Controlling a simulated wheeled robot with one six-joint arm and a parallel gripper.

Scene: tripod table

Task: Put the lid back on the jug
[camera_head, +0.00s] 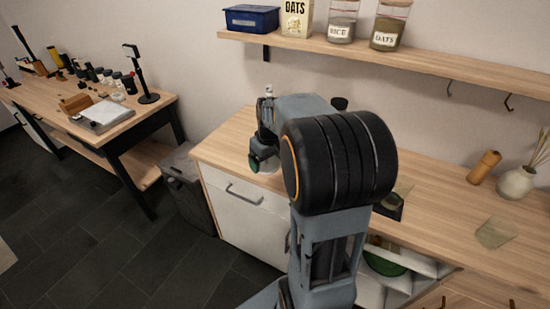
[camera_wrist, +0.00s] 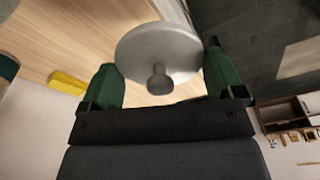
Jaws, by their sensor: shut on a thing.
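In the wrist view a round grey lid (camera_wrist: 150,42) with a small knob sits between the two green fingers of my gripper (camera_wrist: 160,62). The fingers are closed on it at its sides, and the knob points toward the camera. In the head view my gripper (camera_head: 257,163) is partly hidden behind my arm, over the left end of the wooden counter; a green fingertip shows there. I cannot make out the lid in the head view. I cannot identify the jug for certain in either view; my arm covers the middle of the counter.
A shelf (camera_head: 420,64) with jars hangs above. A yellow block (camera_wrist: 67,83) shows in the wrist view. A cluttered workbench (camera_head: 150,110) stands at left.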

